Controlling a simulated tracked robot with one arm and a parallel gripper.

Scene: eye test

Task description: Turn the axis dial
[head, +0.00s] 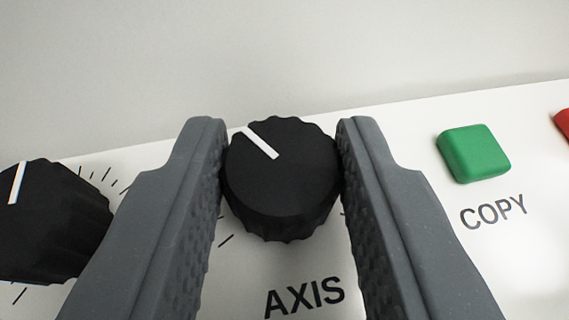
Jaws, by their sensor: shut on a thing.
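The axis dial (283,195) is a black ridged knob with a white pointer line, in the middle of the head view. Its pointer is tilted toward the upper left. The label "AXIS" (304,297) is printed on the white panel below it. My gripper (281,165) is shut on the dial, with one grey finger against its left side and one against its right side. The fingers hide most of the scale marks around the dial.
A second black dial (50,225) with a white pointer sits at the left, near my left finger. A green button (474,153) labelled "COPY" is to the right. Part of a red button (563,124) shows at the right edge. The white panel (410,130) ends at a plain grey wall.

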